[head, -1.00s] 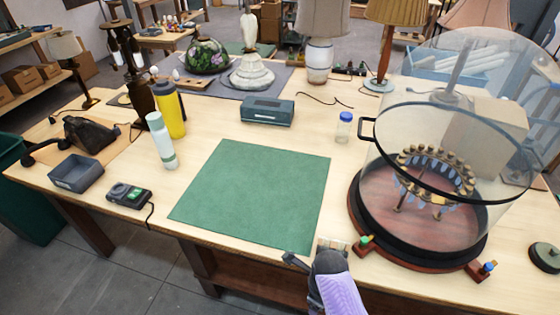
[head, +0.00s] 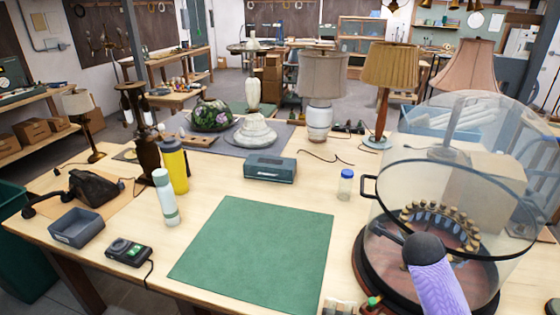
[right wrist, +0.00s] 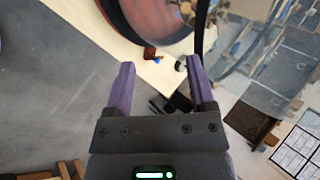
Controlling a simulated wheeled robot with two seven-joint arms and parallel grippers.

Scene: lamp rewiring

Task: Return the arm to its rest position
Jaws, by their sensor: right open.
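My right arm (head: 438,282), with a lavender sleeve and a dark rounded joint, rises at the lower right of the head view. It overlaps the glass-covered round stand (head: 369,272) there. In the right wrist view my right gripper (right wrist: 160,78) has its two purple fingers spread wide with nothing between them. Beyond the fingers are the grey floor, the table edge and part of the round stand. My left arm and gripper are not in view.
A green mat (head: 258,250) lies clear on the wooden table. The clear cover (head: 520,225) with a dark rim stands close to my right arm. A small jar (head: 345,186), a teal box (head: 270,169) and a yellow bottle (head: 175,168) stand farther back.

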